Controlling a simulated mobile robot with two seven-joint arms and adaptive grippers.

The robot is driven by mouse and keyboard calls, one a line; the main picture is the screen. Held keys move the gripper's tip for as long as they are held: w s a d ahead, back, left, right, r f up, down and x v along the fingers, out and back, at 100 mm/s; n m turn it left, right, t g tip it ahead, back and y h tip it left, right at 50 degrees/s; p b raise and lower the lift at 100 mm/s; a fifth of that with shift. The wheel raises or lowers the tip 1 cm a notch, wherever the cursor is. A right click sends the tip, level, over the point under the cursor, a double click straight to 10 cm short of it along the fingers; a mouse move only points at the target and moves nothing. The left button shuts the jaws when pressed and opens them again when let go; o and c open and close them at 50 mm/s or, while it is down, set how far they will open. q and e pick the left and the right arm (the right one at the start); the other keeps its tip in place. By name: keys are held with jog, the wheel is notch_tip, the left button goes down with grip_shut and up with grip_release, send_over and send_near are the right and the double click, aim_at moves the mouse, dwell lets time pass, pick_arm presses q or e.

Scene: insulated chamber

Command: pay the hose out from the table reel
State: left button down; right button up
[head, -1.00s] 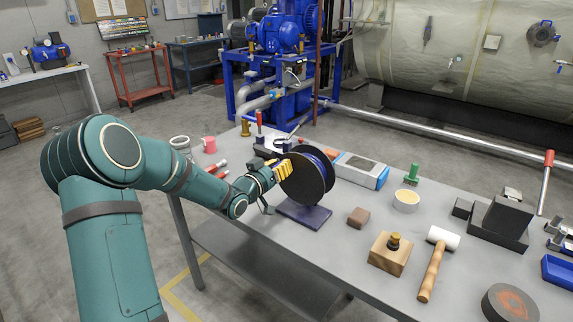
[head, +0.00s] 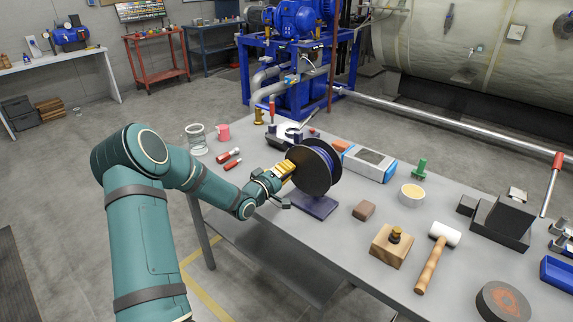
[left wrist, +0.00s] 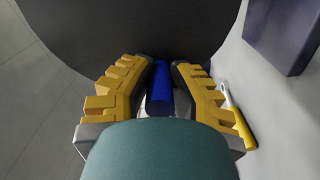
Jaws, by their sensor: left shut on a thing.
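The table reel (head: 310,172), with black flanges and blue hose wound between them, stands upright on a dark base plate (head: 312,206) on the grey table. My left gripper (head: 287,171) is at the reel's near left side, its yellow fingers against the flange area. In the left wrist view, the fingers (left wrist: 160,92) are closed around a blue cylindrical piece (left wrist: 160,90) in front of the dark flange (left wrist: 130,25). I cannot tell whether this piece is the hose end or a handle on the reel. My right gripper is not in view.
A brown block (head: 364,210), a wooden block with a knob (head: 392,246) and a mallet (head: 436,256) lie to the right. Red-handled tools (head: 229,160) and a pink cup (head: 223,132) lie to the left.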

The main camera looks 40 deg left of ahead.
aim_at(300, 185)
pick_arm(q)
jog(key=shift+d+f+n, duration=0.1)
jog(key=shift+f+n, duration=0.45)
jog(key=shift+n, duration=0.45)
jog(key=f+n, duration=0.1)
jog(key=n, duration=0.1)
jog(key=d+n+p, duration=0.1)
jog(key=shift+s+d+f+n, duration=0.1)
jog(key=shift+f+n, duration=0.25)
jog(key=shift+n, duration=0.05)
jog(key=shift+d+f+n, duration=0.25)
jog(key=shift+n, duration=0.35)
jog(key=shift+d+f+n, duration=0.2)
jog(key=shift+d+n, duration=0.05)
jog(key=shift+n, duration=0.35)
jog(key=shift+d+f+n, duration=0.2)
jog(key=shift+d+n, duration=0.2)
jog(key=shift+n, duration=0.35)
jog(key=shift+d+f+n, duration=0.15)
jog(key=shift+d+n, duration=0.2)
jog(key=shift+n, duration=0.4)
jog(key=c, duration=0.8)
grip_release()
jog(key=shift+c, duration=0.2)
jog(key=shift+s, duration=0.15)
